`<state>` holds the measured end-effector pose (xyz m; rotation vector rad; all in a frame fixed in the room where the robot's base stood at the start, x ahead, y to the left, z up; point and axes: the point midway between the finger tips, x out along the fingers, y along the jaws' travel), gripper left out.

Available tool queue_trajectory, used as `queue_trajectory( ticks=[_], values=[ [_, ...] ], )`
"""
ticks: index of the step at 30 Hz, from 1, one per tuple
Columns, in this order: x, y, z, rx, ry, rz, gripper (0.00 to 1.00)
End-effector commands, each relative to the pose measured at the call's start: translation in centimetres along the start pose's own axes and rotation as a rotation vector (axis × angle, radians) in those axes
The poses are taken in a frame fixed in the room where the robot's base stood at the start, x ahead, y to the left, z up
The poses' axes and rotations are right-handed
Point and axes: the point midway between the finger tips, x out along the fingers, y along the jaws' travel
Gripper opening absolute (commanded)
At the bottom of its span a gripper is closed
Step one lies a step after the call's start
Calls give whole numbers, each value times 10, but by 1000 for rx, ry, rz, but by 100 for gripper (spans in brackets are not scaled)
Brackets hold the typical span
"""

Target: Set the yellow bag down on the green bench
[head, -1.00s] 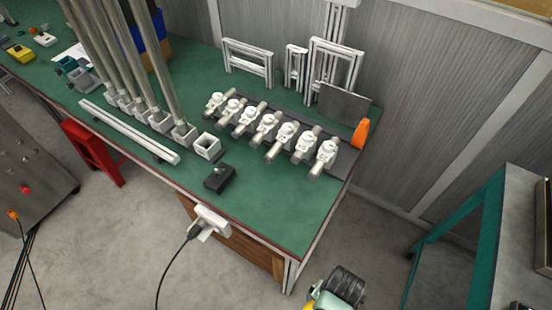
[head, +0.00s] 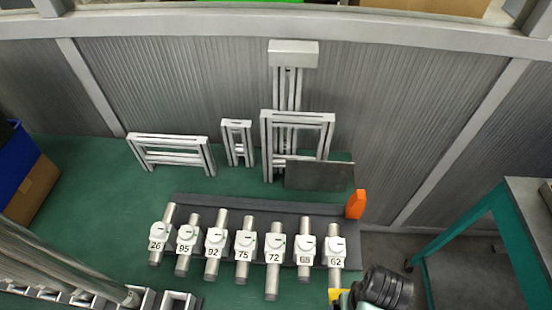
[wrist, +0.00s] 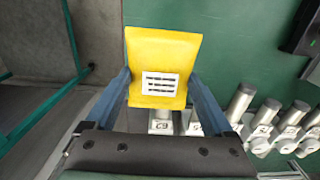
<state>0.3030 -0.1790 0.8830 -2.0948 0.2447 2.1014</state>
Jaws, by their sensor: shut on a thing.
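The yellow bag (wrist: 162,50), with a white label of dark lines, is between the two blue fingers of my gripper (wrist: 160,80) in the wrist view. The fingers are shut on its sides. In the head view only a yellow sliver of the bag (head: 335,296) shows at the bottom edge, beside my dark wrist; the fingers are hidden there. The green bench (head: 95,175) fills the lower left and middle of the head view. In the wrist view its green top (wrist: 245,45) lies behind and right of the bag. The bag's height above it is unclear.
A row of numbered white clamps on metal rods (head: 245,245) lies on the bench, left of my gripper. An orange piece (head: 355,205) and a grey plate (head: 318,175) stand behind. White frames (head: 170,152) line the back. A teal-legged table (head: 465,235) is right, across a floor gap.

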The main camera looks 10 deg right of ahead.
Motion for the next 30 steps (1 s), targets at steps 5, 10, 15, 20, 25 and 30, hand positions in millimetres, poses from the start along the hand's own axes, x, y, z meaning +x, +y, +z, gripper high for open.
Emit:
queue_trajectory(
  ticks=[5, 10, 15, 20, 25, 30],
  values=[
    [-2, 4, 2, 4, 1, 1, 20],
    [8, 3, 3, 3, -3, -1, 20],
    [40, 3, 3, 3, -3, -1, 20],
    [56, 3, 2, 3, 0, 0, 20],
    [79, 3, 2, 4, -1, 0, 20],
    [97, 3, 2, 4, 1, 1, 20]
  ],
)
